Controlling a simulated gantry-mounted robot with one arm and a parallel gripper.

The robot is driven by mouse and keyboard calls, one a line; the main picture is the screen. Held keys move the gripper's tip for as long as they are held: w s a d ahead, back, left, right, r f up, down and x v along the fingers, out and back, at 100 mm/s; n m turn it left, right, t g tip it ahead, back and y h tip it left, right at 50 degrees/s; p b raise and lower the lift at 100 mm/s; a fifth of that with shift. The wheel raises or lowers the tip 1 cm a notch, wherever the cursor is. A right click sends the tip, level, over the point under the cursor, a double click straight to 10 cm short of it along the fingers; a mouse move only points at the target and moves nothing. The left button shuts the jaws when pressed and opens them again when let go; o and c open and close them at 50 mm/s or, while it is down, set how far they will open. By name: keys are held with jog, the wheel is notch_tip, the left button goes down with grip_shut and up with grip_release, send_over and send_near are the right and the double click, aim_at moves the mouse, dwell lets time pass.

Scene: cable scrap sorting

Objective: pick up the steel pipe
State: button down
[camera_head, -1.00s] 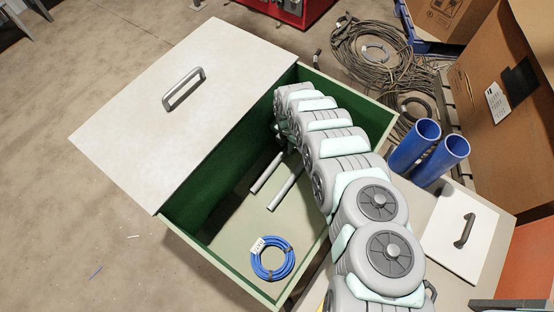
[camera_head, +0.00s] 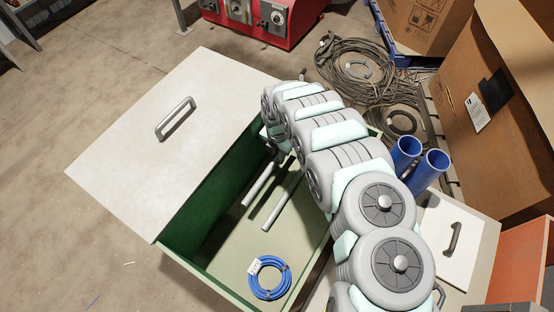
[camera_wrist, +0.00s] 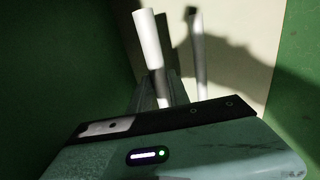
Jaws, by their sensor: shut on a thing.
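The steel pipe (camera_head: 260,185) is a short, pale grey tube, tilted inside the green-walled box (camera_head: 190,246). My arm partly hides the gripper and that end in the head view. The pipe also shows in the wrist view (camera_wrist: 148,38), sticking out beyond the fingers. It seems slightly raised off the box floor. A second, similar grey pipe (camera_head: 282,205) lies just right of it; it shows in the wrist view too (camera_wrist: 198,50), apart from the fingers.
A blue cable coil (camera_head: 252,283) with a white tag lies in the box's near end. A white lid with a handle (camera_head: 110,150) lies at the left. Two blue tubes (camera_head: 427,170) and a smaller handled lid (camera_head: 473,250) are right of my arm. Cables (camera_head: 350,100) lie behind.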

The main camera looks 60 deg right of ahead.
notch_tip(320, 180, up, 20)
jog(key=p, duration=0.8)
jog(key=shift+f+p, duration=0.25)
jog(key=shift+p, duration=0.1)
